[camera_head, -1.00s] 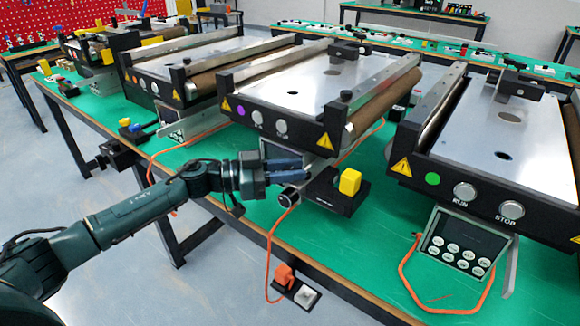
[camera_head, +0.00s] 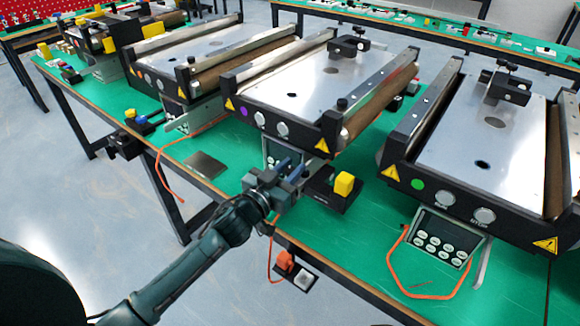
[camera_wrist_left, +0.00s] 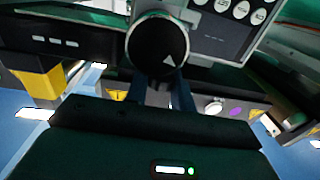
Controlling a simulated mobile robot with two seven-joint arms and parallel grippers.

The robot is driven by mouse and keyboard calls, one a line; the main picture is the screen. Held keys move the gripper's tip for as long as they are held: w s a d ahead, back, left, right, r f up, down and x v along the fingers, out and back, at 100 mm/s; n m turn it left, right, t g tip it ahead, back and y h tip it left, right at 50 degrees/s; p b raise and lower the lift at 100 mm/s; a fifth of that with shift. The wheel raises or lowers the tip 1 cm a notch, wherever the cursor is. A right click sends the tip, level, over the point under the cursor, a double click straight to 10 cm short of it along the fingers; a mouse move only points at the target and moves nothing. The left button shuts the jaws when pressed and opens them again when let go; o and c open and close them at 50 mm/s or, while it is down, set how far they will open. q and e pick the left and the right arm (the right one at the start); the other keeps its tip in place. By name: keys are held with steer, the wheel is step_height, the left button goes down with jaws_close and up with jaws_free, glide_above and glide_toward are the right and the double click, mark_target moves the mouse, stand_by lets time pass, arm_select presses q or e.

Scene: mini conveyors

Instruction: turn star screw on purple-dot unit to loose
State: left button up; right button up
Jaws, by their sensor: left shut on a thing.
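The purple-dot unit is the middle conveyor, with its purple dot (camera_head: 243,112) on the front face. The dot also shows in the left wrist view (camera_wrist_left: 236,113). My left gripper (camera_head: 287,172) is at the front below this unit, its blue fingers pointing away from me. In the left wrist view a round black knob (camera_wrist_left: 158,45) with a white triangle mark lies at the fingertips, next to a button panel (camera_wrist_left: 226,28). The fingers are shut at this knob. Their tips are hidden by it, and I cannot make out a star shape. My right gripper is not in view.
A yellow block (camera_head: 344,184) on a black base stands just right of the gripper. The green-dot unit (camera_head: 418,184) is further right, with an orange cable (camera_head: 392,268) before it.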

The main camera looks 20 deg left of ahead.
arm_select(q)
steer(key=shift+f+n+t+y+b, duration=0.1)
steer(key=shift+n+t+y+b, duration=0.3)
steer(key=shift+n+y, duration=0.6)
steer(key=shift+y, duration=0.7)
steer(key=shift+r, duration=0.2)
steer(key=o, duration=0.9)
steer(key=shift+o, duration=0.2)
steer(key=shift+f, duration=0.1)
steer(key=s+a+b, duration=0.1)
steer(key=s, duration=1.2)
steer(key=shift+b, duration=0.4)
